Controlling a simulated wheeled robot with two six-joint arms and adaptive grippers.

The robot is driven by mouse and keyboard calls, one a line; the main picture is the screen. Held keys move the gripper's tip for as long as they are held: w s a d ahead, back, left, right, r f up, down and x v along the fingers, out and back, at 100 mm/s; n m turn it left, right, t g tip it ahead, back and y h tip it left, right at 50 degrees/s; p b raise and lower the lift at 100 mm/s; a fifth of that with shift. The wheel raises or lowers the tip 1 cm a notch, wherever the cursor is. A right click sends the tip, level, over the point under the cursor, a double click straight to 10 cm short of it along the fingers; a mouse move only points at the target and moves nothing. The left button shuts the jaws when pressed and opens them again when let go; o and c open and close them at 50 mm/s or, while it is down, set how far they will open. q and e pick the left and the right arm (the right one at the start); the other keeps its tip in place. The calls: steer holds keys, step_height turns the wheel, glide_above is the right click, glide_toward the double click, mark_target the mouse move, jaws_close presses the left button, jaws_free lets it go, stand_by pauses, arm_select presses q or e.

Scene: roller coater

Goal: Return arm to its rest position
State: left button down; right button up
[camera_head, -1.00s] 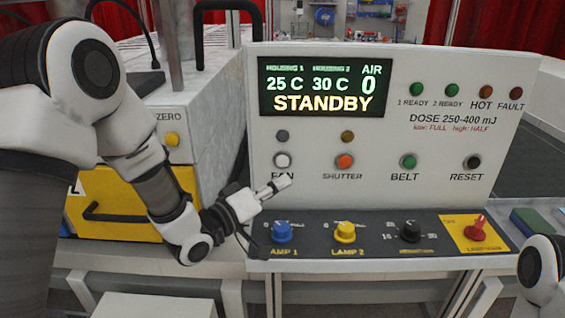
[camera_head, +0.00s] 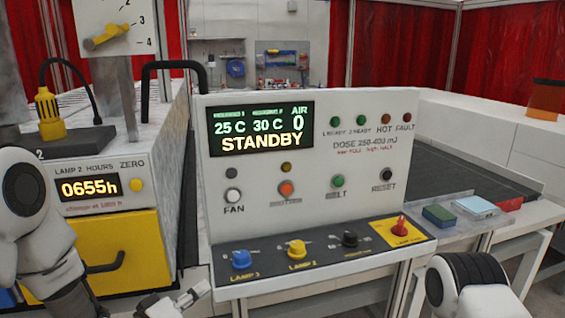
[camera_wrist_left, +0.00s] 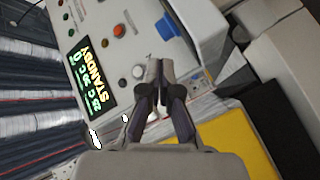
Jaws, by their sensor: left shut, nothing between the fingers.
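My left gripper (camera_head: 178,301) is low in the head view, below and left of the control panel's front edge, apart from the panel. In the left wrist view the left gripper (camera_wrist_left: 157,68) has its fingers together with nothing between them. The white control panel (camera_head: 380,105) reads STANDBY on its display (camera_head: 261,130).
A machine with a yellow drawer (camera_head: 105,250) and a counter display (camera_head: 90,188) reading 0655h stands left of the panel. A dark belt (camera_head: 440,165) runs behind the panel at right. A green block (camera_head: 438,216) and a light blue block (camera_head: 476,206) lie right of the panel.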

arm_select(q)
steer(key=s+a+f+g+y, duration=0.1)
steer(key=s+f+g+y, duration=0.15)
steer(key=s+f, duration=0.45)
steer(key=s+a+f+g+y, duration=0.1)
steer(key=s+f+g, duration=0.25)
steer(key=f, duration=0.65)
steer(key=s+a+f+g+y, duration=0.1)
steer(key=s+f+g+y, duration=0.1)
steer(key=s+f, duration=0.55)
steer(key=s+a+f+m+g+y, duration=0.1)
steer(key=s+a+f+m+g, duration=0.1)
steer(key=s, duration=0.5)
steer(key=s+a+f+m+g+y, duration=0.2)
steer(key=s+a+f+g, duration=0.1)
steer(key=s, duration=0.4)
step_height(320, 180, down, 2)
steer(key=shift+s+a+f+g, duration=0.1)
steer(key=shift+s+a+g, duration=0.15)
steer(key=shift+g, duration=0.55)
